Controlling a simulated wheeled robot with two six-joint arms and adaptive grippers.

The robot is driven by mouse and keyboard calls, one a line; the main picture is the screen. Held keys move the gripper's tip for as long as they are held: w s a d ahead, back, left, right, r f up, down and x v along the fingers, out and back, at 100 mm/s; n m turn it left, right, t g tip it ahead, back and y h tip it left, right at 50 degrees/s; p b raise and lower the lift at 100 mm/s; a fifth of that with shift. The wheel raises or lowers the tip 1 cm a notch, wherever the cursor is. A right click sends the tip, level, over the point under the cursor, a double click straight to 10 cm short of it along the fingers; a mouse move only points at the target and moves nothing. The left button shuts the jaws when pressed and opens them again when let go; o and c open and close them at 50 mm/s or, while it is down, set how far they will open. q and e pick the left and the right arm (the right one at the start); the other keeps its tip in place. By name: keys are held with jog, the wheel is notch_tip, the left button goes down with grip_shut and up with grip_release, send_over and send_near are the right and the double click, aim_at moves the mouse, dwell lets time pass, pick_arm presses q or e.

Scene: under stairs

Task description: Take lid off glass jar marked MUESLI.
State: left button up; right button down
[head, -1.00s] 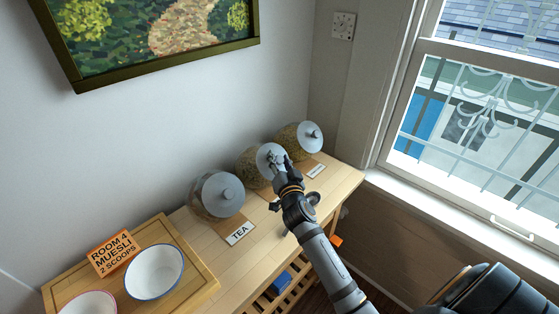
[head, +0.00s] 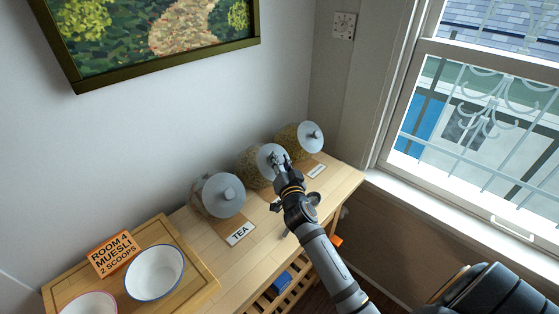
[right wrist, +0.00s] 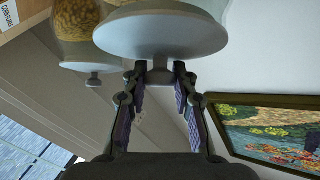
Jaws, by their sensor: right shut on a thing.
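Three glass jars with pale grey knobbed lids stand in a row on the wooden table. The middle jar (head: 248,170) holds a grainy food, and my arm hides its label. Its lid (head: 266,153) also shows large in the right wrist view (right wrist: 160,32). My right gripper (head: 280,160) is shut on this lid's knob, which sits between the fingertips in the right wrist view (right wrist: 160,72). I cannot tell whether the lid is clear of the jar. My left gripper is not in view.
The TEA jar (head: 208,202) stands left of the middle jar. The far jar (head: 290,140) stands close on its right, its label partly legible as flakes. A wooden tray (head: 205,283) holds bowls and an orange MUESLI sign (head: 115,254). Bare tabletop (head: 245,262) lies in front.

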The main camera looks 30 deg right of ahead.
jog(key=shift+s+d+r+p, duration=0.25)
jog(key=shift+s+r+p, duration=0.1)
jog(key=shift+s+r, duration=0.5)
jog(key=shift+s+d+r+p, duration=0.2)
jog(key=shift+s+d+r, duration=0.05)
jog(key=shift+s+r, duration=0.45)
jog(key=shift+s+d+r+p, duration=0.2)
jog(key=shift+s+d+r, duration=0.05)
jog(key=shift+s+r, duration=0.45)
jog(key=shift+s+d+r+p, duration=0.2)
jog(key=shift+s+d+r, duration=0.05)
jog(key=shift+s+r, duration=0.4)
